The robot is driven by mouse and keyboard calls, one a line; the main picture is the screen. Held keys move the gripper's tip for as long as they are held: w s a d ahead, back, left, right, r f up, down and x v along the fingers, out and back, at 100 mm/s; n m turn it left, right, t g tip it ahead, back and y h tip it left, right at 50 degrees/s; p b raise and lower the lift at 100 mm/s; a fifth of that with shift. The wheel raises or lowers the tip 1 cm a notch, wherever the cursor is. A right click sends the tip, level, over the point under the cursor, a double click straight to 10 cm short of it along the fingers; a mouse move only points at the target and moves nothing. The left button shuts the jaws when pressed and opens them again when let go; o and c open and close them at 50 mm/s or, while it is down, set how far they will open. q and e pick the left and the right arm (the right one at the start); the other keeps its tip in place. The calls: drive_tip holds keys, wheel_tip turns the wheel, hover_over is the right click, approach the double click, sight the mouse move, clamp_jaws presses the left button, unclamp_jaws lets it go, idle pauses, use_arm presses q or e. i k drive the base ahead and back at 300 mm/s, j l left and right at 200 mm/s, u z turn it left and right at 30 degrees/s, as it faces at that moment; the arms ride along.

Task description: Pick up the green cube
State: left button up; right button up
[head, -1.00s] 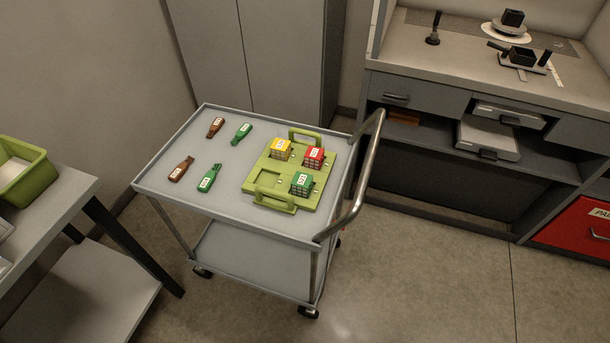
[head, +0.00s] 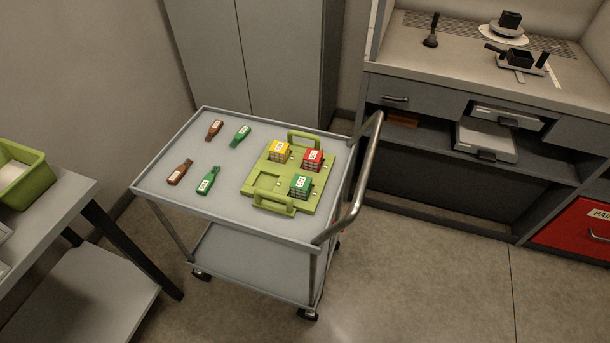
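The green cube (head: 301,186) is a lattice block with a white label on top. It sits at the front right of a light green tray (head: 268,183) with two handles, on the cart's top. A yellow cube (head: 279,151) sits at the tray's back left and a red cube (head: 312,159) at its back right. The tray's front left recess is empty. Neither of my grippers shows in the head view.
Two brown bottle-shaped pieces (head: 180,172) and two green ones (head: 208,180) lie on the left of the cart top (head: 226,211). The cart's metal handle (head: 362,180) rises at the right. A side table (head: 60,205) with a green bin (head: 25,184) stands left. A workbench (head: 450,75) stands back right.

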sight(300, 187)
drive_tip(key=u, duration=0.85)
drive_tip(key=l+u, duration=0.8)
drive_tip(key=l, duration=0.25)
drive_tip(key=k+l+u, duration=0.1)
drive_tip(key=l+u, duration=0.3)
drive_tip(key=l, duration=0.05)
